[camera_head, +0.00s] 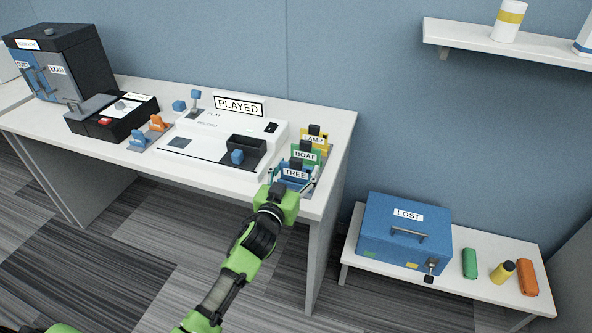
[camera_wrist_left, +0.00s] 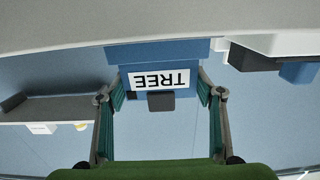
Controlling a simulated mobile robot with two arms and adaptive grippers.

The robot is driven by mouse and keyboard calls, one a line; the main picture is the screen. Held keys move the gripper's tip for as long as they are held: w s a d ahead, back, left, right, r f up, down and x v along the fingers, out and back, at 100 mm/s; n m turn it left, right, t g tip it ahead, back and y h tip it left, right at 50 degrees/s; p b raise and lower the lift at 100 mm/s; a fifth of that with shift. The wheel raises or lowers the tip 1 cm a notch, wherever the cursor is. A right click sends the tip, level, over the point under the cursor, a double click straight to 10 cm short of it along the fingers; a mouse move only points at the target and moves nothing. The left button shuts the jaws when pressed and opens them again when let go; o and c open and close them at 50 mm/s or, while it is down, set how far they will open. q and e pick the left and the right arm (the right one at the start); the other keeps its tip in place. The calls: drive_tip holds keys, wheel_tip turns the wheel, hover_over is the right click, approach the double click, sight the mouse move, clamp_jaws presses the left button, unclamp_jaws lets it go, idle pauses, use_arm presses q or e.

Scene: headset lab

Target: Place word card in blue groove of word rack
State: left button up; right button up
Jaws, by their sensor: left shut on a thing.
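The blue word card marked TREE (camera_head: 296,174) is upright at the near, blue row of the word rack on the table's right end. My left gripper (camera_head: 291,183) is shut on this card. In the left wrist view the TREE card (camera_wrist_left: 160,80) appears upside down between the two fingers of my left gripper (camera_wrist_left: 162,97), with a dark tab on it. A wide blue bar, the blue groove (camera_wrist_left: 157,49), lies against the card's lower edge. I cannot tell how deep the card sits. The green BOAT card (camera_head: 305,156) and yellow LAMP card (camera_head: 314,140) stand behind it. My right gripper is out of view.
A white device (camera_head: 205,150) with a PLAYED sign (camera_head: 239,105) stands left of the rack. A black box (camera_head: 115,117) and a dark cabinet (camera_head: 60,60) are further left. A blue LOST box (camera_head: 405,232) sits on a low bench to the right. Floor is clear in front.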

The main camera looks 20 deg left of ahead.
use_arm(q)
drive_tip(key=shift+f, duration=0.1)
drive_tip(key=o, duration=1.1)
drive_tip(key=s, duration=0.8)
drive_tip(key=s+r, duration=0.1)
drive_tip(key=s, duration=0.3)
drive_tip(key=shift+a, duration=0.2)
